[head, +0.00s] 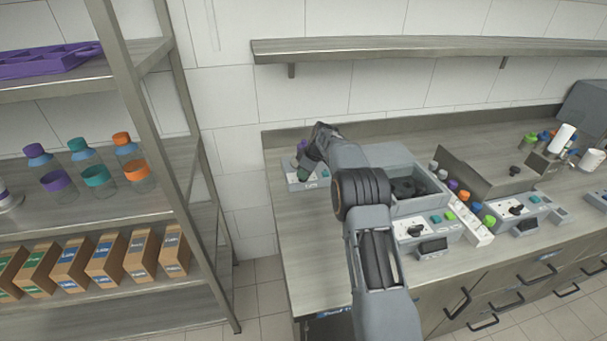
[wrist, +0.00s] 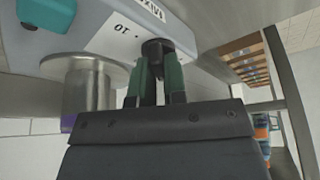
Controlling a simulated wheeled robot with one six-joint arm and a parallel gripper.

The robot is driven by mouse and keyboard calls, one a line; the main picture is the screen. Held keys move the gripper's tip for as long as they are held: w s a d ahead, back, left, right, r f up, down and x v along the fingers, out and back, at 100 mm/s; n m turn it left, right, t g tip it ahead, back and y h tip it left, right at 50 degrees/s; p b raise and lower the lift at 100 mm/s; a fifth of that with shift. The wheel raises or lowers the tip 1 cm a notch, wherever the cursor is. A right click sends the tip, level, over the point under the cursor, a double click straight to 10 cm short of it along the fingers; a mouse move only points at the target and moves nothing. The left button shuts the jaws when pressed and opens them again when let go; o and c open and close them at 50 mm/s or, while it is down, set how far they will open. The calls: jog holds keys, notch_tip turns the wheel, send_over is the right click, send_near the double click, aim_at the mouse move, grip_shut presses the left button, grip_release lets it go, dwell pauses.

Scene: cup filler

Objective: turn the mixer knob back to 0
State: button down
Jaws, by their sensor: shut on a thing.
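The mixer (head: 318,183) is a small grey unit with a white front panel at the left end of the counter, partly hidden by my arm in the head view. In the wrist view its white panel (wrist: 115,33) shows printed marks and a dark round knob (wrist: 155,46). My gripper (wrist: 157,75) has its two green fingers closed on either side of this knob, touching it. In the head view my gripper (head: 304,168) reaches the front of the mixer. The knob's pointer is hidden, so I cannot tell its setting.
A metal cylinder (wrist: 97,90) stands beside the fingers in the wrist view. On the counter, a grey machine (head: 390,158) with another black knob (head: 415,231) stands right of the mixer. A metal rack (head: 150,95) with bottles and boxes stands left. The counter's front left is clear.

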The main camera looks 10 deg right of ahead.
jog(key=n+p, duration=0.1)
jog(key=n+g+p, duration=0.1)
jog(key=n, duration=0.1)
jog(key=shift+w+r+n+y, duration=0.1)
jog(key=shift+r+n+y, duration=0.05)
jog(key=shift+n+y, duration=0.15)
jog(key=n+g+p, duration=0.1)
jog(key=n+p, duration=0.1)
jog(key=p, duration=0.1)
jog(key=shift+n+g, duration=0.3)
jog(key=shift+n, duration=0.1)
